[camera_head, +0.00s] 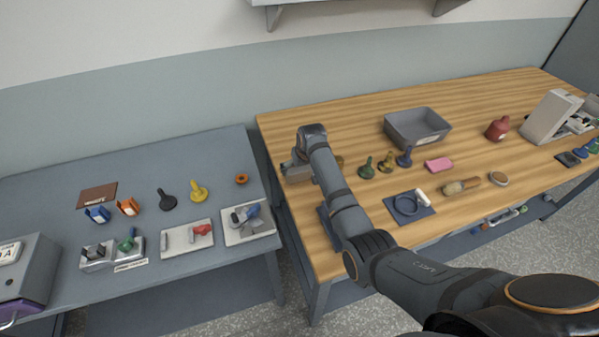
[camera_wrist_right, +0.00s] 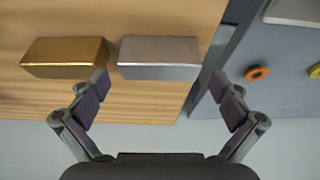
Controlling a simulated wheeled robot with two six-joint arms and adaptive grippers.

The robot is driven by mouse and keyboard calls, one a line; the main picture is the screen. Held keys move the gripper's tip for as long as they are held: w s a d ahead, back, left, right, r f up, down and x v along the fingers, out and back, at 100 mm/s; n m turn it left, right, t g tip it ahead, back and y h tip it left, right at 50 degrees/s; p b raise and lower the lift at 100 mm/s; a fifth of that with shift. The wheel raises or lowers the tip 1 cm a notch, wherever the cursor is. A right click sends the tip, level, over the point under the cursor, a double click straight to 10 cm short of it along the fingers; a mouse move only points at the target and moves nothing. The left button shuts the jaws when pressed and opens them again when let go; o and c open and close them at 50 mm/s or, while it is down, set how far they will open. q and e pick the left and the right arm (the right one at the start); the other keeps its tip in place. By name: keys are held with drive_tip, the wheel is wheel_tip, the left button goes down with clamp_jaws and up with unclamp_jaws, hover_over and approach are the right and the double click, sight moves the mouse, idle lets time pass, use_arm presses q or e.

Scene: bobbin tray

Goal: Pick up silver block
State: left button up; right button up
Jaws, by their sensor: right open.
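The silver block (camera_wrist_right: 158,58) lies on the wooden table near its left edge. In the right wrist view it sits beyond my right gripper (camera_wrist_right: 158,84), lined up with the gap between the two spread, empty fingers. The fingertips are near its two ends; whether they reach beside it I cannot tell. In the head view my right gripper (camera_head: 296,164) is over the table's left edge and my arm hides most of the block. A gold block (camera_wrist_right: 64,58) lies close beside the silver one, near one fingertip. My left gripper is not in view.
A grey bin (camera_head: 418,128) stands farther back on the wooden table. Several knobbed pieces, a pink block (camera_head: 439,164) and a brush (camera_head: 462,186) lie right of my arm. A separate blue-grey table (camera_head: 150,175) with small parts stands left, across a gap.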

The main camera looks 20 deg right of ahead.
drive_tip(key=shift+x, duration=1.2)
drive_tip(key=shift+r, duration=0.1)
drive_tip(key=c, duration=0.3)
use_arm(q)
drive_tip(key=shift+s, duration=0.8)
use_arm(e)
drive_tip(key=c, duration=1)
